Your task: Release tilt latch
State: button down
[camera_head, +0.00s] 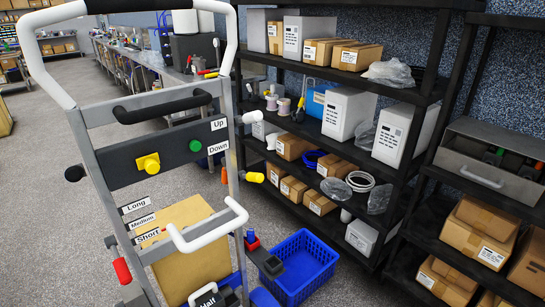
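A grey-framed cart (90,151) with white padded handles fills the left and middle of the head view. No part of it is labelled as a tilt latch, and I cannot tell which part that is. A red-gripped lever (122,271) hangs at its lower left, near the Long, Medium and Short labels. A yellow knob (149,163) and a green button (195,145) sit on its dark panel by the Up and Down labels. A yellow-ended grip (255,177) sticks out on its right side. My gripper is not seen.
A blue crate (309,266) stands on the floor right of the cart. Dark shelves (425,98) with boxes and tubing line the right side. A workbench (140,65) runs along the back. Carpeted floor is open at the left.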

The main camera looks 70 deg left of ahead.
aim_at(251, 176)
jog(key=i+j+u, duration=0.15)
jog(key=i+u, duration=0.8)
jog(key=i+l+u, duration=0.2)
jog(key=u, duration=0.25)
jog(key=i+l+u, duration=0.45)
jog(key=i+u, duration=0.15)
jog(key=u, duration=0.3)
jog(key=i+u, duration=0.15)
jog(key=u, duration=0.3)
jog(key=i+u, duration=0.2)
jog(key=u, duration=0.2)
jog(key=i+l+u, duration=0.1)
jog(key=u, duration=0.35)
jog(key=i+l+u, duration=0.1)
jog(key=l+u, duration=0.15)
jog(key=u, duration=0.2)
jog(key=i+l+u, duration=0.1)
jog(key=u, duration=0.3)
jog(key=l+u, duration=0.2)
jog(key=u, duration=0.25)
jog(key=i+l+u, duration=0.1)
jog(key=u, duration=0.3)
jog(key=l+u, duration=0.5)
jog(key=u, duration=0.3)
